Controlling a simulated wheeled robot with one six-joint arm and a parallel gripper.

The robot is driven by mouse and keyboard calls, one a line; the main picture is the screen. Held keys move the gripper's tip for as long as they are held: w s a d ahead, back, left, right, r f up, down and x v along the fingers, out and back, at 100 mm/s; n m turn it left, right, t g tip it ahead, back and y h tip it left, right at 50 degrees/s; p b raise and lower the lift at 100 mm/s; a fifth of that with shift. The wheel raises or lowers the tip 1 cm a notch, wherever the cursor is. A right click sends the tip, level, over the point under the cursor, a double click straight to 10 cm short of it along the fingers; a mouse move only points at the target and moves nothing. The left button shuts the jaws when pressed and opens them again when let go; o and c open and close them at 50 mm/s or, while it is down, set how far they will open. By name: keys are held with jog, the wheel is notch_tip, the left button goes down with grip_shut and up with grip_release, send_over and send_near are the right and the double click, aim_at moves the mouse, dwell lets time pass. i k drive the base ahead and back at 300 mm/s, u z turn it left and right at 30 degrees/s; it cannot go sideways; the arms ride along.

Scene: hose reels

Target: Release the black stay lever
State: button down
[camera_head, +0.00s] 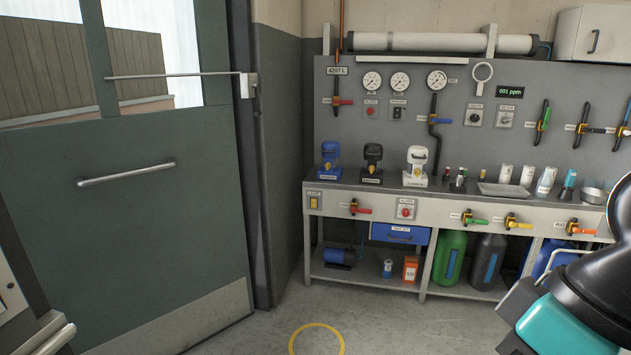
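A grey-green door (150,235) with a pale pull handle (127,174) fills the left side. A thin stay rod (165,75) runs level across its window to a pale bracket (244,85) by the door's right edge. A small dark part shows at the bracket; I cannot tell whether it is the black stay lever. On the bench at right stands a black device (372,160) with a yellow knob, between a blue one (330,160) and a white one (415,166). My gripper's fingers are not in view; only part of my arm shows at the lower right.
A grey bench (385,203) with gauges, coloured valve levers, bottles and a blue drawer (400,233) lines the back wall. Green (449,257) and dark canisters stand on its lower shelf. A yellow ring (316,341) marks the clear floor in front.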

aim_at(258, 112)
jog(key=u, duration=0.15)
jog(key=i, duration=2.05)
jog(key=u, duration=1.1)
jog(key=i, duration=1.55)
jog(key=u, duration=0.7)
